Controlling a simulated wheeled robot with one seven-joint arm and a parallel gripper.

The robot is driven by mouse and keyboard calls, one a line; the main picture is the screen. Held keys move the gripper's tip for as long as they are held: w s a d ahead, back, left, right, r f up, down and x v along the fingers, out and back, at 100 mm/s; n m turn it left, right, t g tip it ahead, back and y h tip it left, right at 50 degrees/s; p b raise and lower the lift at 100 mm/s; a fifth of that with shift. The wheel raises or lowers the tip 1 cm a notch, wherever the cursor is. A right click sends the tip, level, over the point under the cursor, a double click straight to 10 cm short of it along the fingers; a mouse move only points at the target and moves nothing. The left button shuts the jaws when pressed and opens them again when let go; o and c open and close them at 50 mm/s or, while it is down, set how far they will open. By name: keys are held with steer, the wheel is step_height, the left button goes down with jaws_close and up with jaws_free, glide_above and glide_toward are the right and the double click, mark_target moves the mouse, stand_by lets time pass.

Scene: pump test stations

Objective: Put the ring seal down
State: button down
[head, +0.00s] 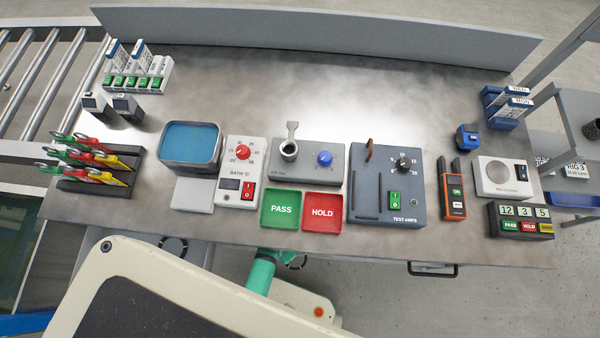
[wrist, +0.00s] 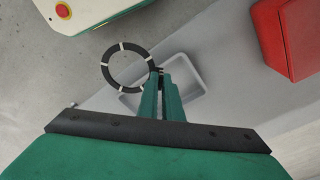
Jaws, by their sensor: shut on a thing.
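The ring seal (wrist: 105,68) is a black ring with white marks, seen in the wrist view. My gripper (wrist: 158,73) has its green fingers shut on the ring's right side; the ring's middle is empty. A pale grey tray (wrist: 197,67) shows behind the ring and fingertips, partly hidden by them. I cannot tell the height of the ring above it. In the head view, a green part of my arm shows at the bench's front edge; the fingertips are not clearly visible there.
A red box (wrist: 288,35) stands right of the tray. On the bench (head: 450,225) are a green PASS tray (head: 281,209), a red HOLD tray (head: 322,210), a blue-filled bath (head: 190,145) and a test unit (head: 372,205). The bench's back middle is clear.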

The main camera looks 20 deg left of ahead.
steer(key=w+a+f, duration=0.1)
steer(key=w+f, duration=0.1)
steer(key=w, duration=0.2)
steer(key=w+a+f, duration=0.2)
steer(key=w+f, duration=0.1)
steer(key=w, duration=0.1)
steer(key=w+a+f, duration=0.1)
steer(key=w+f, duration=0.2)
steer(key=w, duration=0.1)
steer(key=shift+a+f, duration=0.15)
steer(key=shift+a, duration=0.05)
steer(key=shift+w+a+f, duration=0.2)
steer(key=shift+w+f, duration=0.25)
steer(key=shift+f, duration=1.85)
steer(key=shift+f, duration=0.15)
steer(key=c, duration=2.2)
jaws_free()
steer(key=shift+a, duration=0.1)
